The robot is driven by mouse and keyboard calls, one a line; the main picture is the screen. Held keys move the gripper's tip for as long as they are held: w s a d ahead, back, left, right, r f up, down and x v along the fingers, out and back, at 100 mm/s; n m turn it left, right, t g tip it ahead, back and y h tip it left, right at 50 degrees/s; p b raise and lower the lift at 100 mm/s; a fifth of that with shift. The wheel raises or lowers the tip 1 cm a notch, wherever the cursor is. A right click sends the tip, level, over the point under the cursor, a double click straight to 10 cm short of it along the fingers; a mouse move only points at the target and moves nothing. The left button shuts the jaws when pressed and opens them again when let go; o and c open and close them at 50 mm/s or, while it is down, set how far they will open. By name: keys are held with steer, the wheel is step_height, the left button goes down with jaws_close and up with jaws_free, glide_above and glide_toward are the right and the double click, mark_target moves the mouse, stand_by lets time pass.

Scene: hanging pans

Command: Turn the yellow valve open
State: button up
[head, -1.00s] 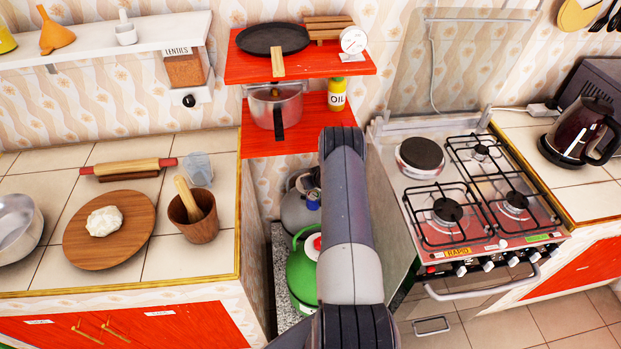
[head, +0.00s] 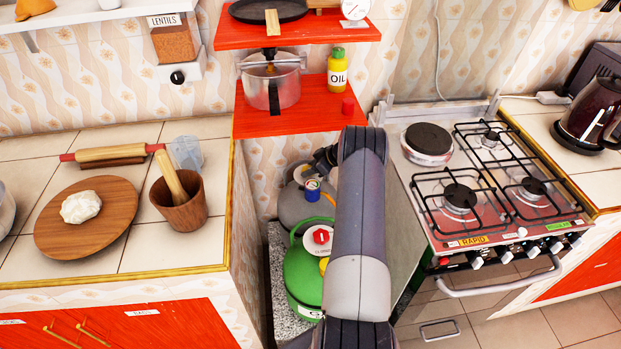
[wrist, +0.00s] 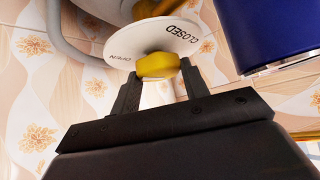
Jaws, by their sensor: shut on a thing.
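The yellow valve knob (wrist: 158,66) stands on a round white dial plate (wrist: 148,42) marked OPEN and CLOSED in the wrist view. My gripper (wrist: 160,72) is shut on the knob, with one dark finger at each side of it. The OPEN mark is on the left of the plate and the CLOSED mark on the upper right. In the head view my arm hides most of the gripper, and I cannot make out the gripped knob there.
A blue object (wrist: 262,30) with a metal rim is close to the right of the knob. A green gas cylinder (head: 302,275) with a red knob (head: 321,236) and a grey cylinder (head: 300,207) stand beside my arm, between the counter and the stove (head: 480,190). A red shelf (head: 300,118) is above.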

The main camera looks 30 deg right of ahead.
steer(key=n+b, duration=0.1)
steer(key=b, duration=0.1)
steer(key=n+g+y+b, duration=0.1)
steer(key=b, duration=0.1)
steer(key=shift+w+d+f+n, duration=0.1)
steer(key=shift+d+f+n, duration=0.05)
steer(key=shift+d+n, duration=0.15)
steer(key=shift+n+g+y+b, duration=0.3)
steer(key=shift+n+y+b, duration=0.1)
steer(key=shift+b, duration=0.4)
steer(key=shift+r, duration=0.25)
steer(key=o, duration=1)
steer(key=shift+f, duration=0.1)
steer(key=v, duration=1.1)
steer(key=shift+b, duration=0.35)
